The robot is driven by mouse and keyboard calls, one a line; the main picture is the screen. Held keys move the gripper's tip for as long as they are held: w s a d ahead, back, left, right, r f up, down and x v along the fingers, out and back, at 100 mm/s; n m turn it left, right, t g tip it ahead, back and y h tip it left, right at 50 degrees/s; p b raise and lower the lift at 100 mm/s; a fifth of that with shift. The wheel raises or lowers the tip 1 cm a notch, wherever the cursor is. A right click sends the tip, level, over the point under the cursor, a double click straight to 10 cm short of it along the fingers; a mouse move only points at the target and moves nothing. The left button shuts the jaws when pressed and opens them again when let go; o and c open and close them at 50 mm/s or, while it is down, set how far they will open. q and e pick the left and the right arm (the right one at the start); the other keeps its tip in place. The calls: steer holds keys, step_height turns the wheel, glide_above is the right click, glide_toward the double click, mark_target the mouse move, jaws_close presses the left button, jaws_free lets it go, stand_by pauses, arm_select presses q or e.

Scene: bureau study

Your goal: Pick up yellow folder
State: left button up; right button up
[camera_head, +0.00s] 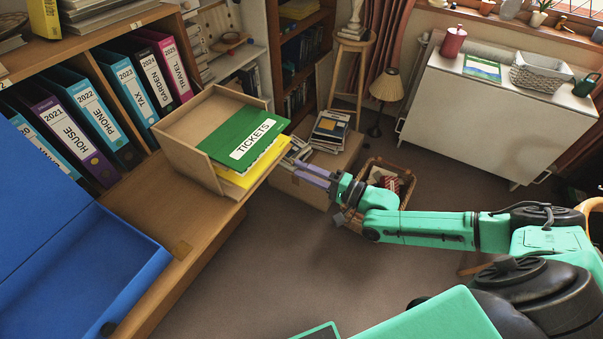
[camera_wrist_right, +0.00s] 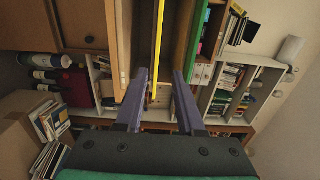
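The yellow folder (camera_head: 245,172) lies beneath the green TICKETS folder (camera_head: 248,138), and its front edge sticks out past the tray. Both rest in an open-fronted light-brown tray (camera_head: 191,162) on the wooden desk. My right gripper (camera_head: 300,172) is just beyond the folder's outer edge in the head view. In the right wrist view my right gripper (camera_wrist_right: 159,75) is open, with the thin edge of the yellow folder (camera_wrist_right: 157,45) between the two purple fingers; I see no contact. The green folder (camera_wrist_right: 197,40) lies beyond the right finger there. My left gripper is not in view.
Several upright binders (camera_head: 115,100) stand behind the tray. A blue open box (camera_head: 75,260) sits on the desk's near left. Beyond my right gripper are a cardboard box (camera_head: 322,170) with books and a wicker basket (camera_head: 385,177) on the floor.

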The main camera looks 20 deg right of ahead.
mark_target(275, 157)
steer(key=x, duration=0.3)
steer(key=b+x, duration=0.1)
steer(key=x, duration=0.2)
steer(key=b+x, duration=0.1)
steer(key=x, duration=0.2)
steer(key=shift+w+d+f, duration=0.25)
steer(key=shift+d+f, duration=0.05)
steer(key=shift+d, duration=0.05)
steer(key=shift+s, duration=0.1)
steer(key=shift+c, duration=0.3)
jaws_close()
stand_by(0.7)
steer(key=shift+r, duration=0.25)
